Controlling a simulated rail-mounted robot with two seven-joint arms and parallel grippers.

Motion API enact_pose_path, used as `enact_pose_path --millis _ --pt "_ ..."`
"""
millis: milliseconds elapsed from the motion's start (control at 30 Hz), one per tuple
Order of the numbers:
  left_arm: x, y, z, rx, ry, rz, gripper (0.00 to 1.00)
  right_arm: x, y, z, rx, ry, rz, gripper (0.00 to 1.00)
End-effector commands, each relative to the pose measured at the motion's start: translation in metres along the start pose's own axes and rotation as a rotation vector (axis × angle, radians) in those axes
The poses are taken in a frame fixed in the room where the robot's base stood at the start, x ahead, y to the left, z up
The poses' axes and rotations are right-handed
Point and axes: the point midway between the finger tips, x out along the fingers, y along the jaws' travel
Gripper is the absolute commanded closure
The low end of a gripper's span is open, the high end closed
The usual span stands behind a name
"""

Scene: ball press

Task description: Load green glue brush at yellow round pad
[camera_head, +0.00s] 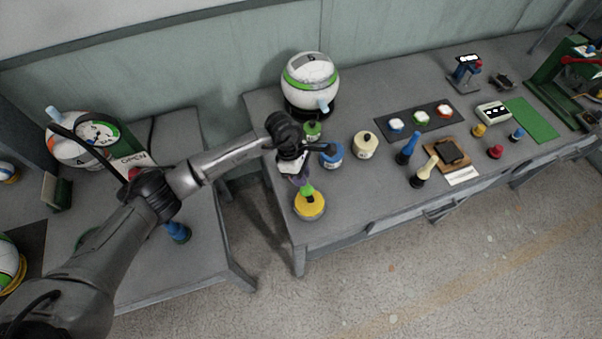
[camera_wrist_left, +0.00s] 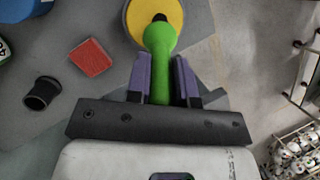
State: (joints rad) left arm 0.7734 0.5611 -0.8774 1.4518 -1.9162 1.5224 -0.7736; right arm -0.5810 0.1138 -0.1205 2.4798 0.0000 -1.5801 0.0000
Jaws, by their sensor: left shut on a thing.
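My left gripper (camera_head: 302,180) is shut on the green glue brush (camera_head: 306,189), low over the front left part of the table. The wrist view shows the green brush (camera_wrist_left: 160,45) between the purple fingers (camera_wrist_left: 162,78). Its dark tip overlaps the yellow round pad (camera_wrist_left: 185,22) at the top of that view. In the head view the yellow round pad (camera_head: 310,208) lies near the table's front left edge, right below the brush. I cannot tell whether the tip touches the pad. My right gripper is not in view.
A blue pot (camera_head: 332,157) and a cream pot (camera_head: 365,145) stand right of the gripper. A white ball with a green band (camera_head: 309,78) stands behind. A red block (camera_wrist_left: 91,57) and a black cup (camera_wrist_left: 42,93) show in the wrist view. Blue and cream brushes stand further right.

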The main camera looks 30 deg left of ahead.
Motion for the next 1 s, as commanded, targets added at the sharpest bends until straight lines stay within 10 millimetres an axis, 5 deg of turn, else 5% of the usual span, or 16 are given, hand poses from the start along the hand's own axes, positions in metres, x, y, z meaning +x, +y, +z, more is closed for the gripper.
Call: enact_pose_path --millis 1000 --pt "0.0049 0.0008 -0.0017 0.0 0.0 0.0 1.0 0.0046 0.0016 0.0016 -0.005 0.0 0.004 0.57"
